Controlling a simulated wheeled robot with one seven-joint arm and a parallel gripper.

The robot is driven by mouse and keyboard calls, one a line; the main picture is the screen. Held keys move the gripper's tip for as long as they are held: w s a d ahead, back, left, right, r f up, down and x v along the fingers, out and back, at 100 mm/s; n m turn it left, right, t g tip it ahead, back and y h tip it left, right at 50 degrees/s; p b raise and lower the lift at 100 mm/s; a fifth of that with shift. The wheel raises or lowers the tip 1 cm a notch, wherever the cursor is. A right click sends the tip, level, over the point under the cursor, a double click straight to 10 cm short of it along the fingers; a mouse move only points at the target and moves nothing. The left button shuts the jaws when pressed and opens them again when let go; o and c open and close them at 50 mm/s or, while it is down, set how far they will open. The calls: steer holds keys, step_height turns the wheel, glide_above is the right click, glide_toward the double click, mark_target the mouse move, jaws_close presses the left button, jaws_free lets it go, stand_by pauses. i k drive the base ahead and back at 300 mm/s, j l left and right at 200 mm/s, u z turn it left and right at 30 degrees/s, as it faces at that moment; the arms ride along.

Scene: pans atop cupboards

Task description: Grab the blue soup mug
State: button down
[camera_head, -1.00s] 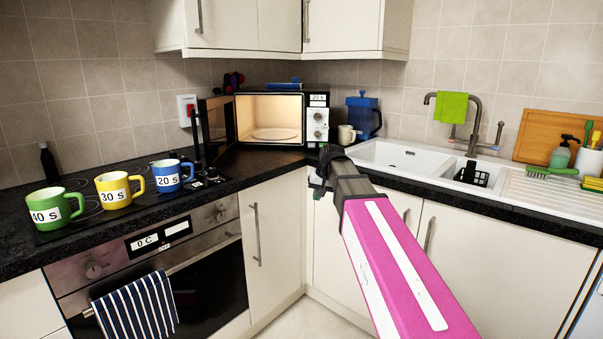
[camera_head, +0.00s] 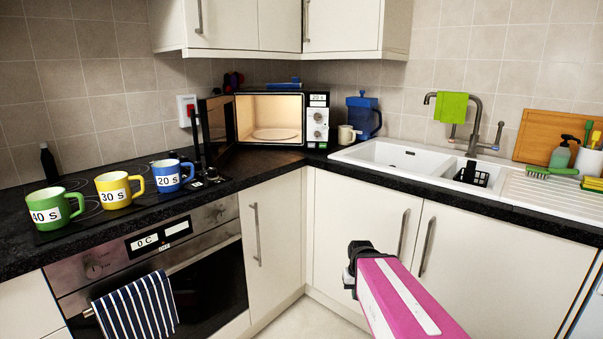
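The blue mug (camera_head: 167,177), labelled "20 s", stands upright on the black hob at the left, its handle to the right. A yellow mug (camera_head: 113,191) labelled "30 s" and a green mug (camera_head: 45,209) labelled "40 s" stand in a row to its left. My pink arm reaches in from the bottom right. The dark end of my arm (camera_head: 359,256) is in front of the white cupboard doors, below the worktop, well right of the blue mug and apart from it. The gripper's fingers cannot be made out, nor whether they are open or shut.
An open microwave (camera_head: 272,91), lit and with its door swung left, stands in the corner behind. A white mug (camera_head: 346,134) and a blue jug (camera_head: 363,115) are right of it. The sink (camera_head: 400,156) is at the right. A striped towel (camera_head: 135,306) hangs on the oven.

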mark_target(167, 173)
steer(key=u, duration=1.55)
steer(key=k+j+u, duration=0.1)
steer(key=k, duration=0.35)
steer(key=i+l, duration=0.2)
steer(key=i, duration=0.25)
